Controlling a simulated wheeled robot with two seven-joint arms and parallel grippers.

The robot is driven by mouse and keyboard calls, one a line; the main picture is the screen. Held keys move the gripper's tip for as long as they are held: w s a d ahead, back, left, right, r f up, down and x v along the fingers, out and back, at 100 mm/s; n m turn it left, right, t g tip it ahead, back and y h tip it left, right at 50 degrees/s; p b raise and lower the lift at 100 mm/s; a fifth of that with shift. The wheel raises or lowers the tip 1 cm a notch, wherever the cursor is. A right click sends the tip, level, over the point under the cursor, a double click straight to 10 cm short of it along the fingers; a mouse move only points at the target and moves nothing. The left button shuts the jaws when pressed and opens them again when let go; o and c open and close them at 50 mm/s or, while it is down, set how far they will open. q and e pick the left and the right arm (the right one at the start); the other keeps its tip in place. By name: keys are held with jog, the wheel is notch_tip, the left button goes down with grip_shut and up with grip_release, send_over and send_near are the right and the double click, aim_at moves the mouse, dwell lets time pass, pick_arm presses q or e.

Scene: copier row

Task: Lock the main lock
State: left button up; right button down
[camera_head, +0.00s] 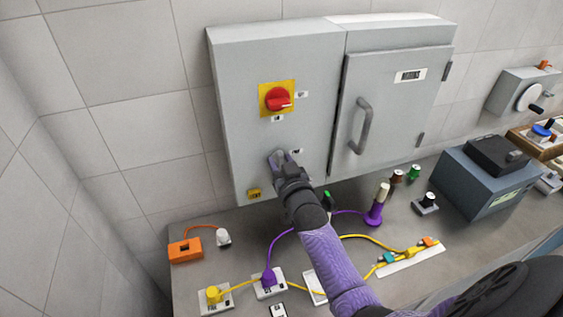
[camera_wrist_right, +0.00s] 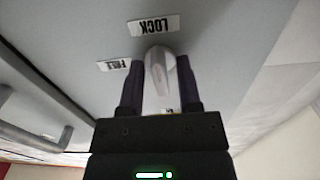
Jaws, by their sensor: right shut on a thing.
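A grey metal cabinet (camera_head: 235,75) is fixed to the tiled wall. The main lock, a pale grey knob (camera_wrist_right: 158,75), is on its left front panel, below the red rotary switch. My right gripper (camera_head: 283,160) reaches up to it and is shut on it, with one dark finger on each side in the right wrist view (camera_wrist_right: 160,92). The knob's rounded end lies close to the LOCK label (camera_wrist_right: 153,25). The FREE label (camera_wrist_right: 113,65) is to the left in that view. In the head view the gripper hides the knob. My left gripper is not in view.
The red switch (camera_head: 279,99) sits on a yellow plate above my gripper. The cabinet door with its handle (camera_head: 362,126) is to the right. The bench below holds cables, sockets, an orange block (camera_head: 185,250) and a dark box (camera_head: 490,175).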

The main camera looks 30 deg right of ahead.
jog(key=c, duration=0.6)
grip_release()
jog(key=shift+c, duration=0.2)
jog(key=p+v, duration=0.1)
jog(key=v, duration=0.9)
